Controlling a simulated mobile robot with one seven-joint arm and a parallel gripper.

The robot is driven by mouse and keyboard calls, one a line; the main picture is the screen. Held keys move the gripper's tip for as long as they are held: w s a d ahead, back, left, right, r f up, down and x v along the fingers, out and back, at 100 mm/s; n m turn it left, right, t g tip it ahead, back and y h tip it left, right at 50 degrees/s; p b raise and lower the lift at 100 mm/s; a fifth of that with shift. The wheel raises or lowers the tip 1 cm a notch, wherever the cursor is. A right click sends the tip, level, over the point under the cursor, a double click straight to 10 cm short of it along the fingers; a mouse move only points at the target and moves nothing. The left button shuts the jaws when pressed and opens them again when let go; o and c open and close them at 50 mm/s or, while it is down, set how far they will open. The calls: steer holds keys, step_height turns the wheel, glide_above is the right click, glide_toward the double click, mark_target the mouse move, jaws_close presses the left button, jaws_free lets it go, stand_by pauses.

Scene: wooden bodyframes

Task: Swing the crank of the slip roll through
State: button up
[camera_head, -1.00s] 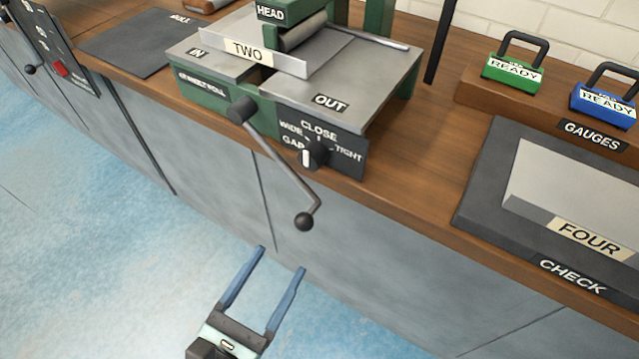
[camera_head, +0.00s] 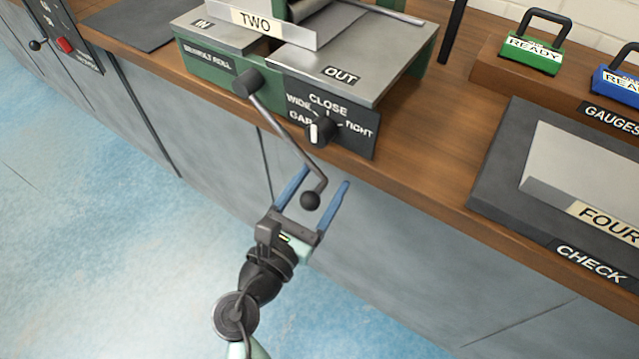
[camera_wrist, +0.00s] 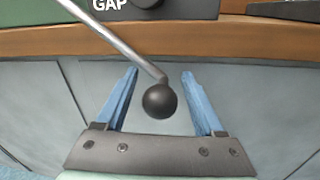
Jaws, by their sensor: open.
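The slip roll (camera_head: 225,66) is a green and grey machine on the wooden bench. Its crank (camera_head: 286,136) is a grey rod that runs from a dark hub down and right to a black ball knob (camera_head: 311,201). My gripper (camera_head: 324,177) is open, with its blue fingers on either side of the knob in the head view. In the wrist view the knob (camera_wrist: 160,101) sits between the two fingers (camera_wrist: 160,80), with gaps on both sides. The fingers do not appear to touch it.
A gap dial (camera_head: 320,130) marked WIDE, CLOSE and TIGHT is right of the crank. The bench edge (camera_head: 400,187) runs behind the knob. A sheet marked TWO (camera_head: 262,24) lies on the machine. A CHECK tray (camera_head: 500,200) holds a plate marked FOUR.

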jaws_close()
stand_by(0.3)
stand_by(1.1)
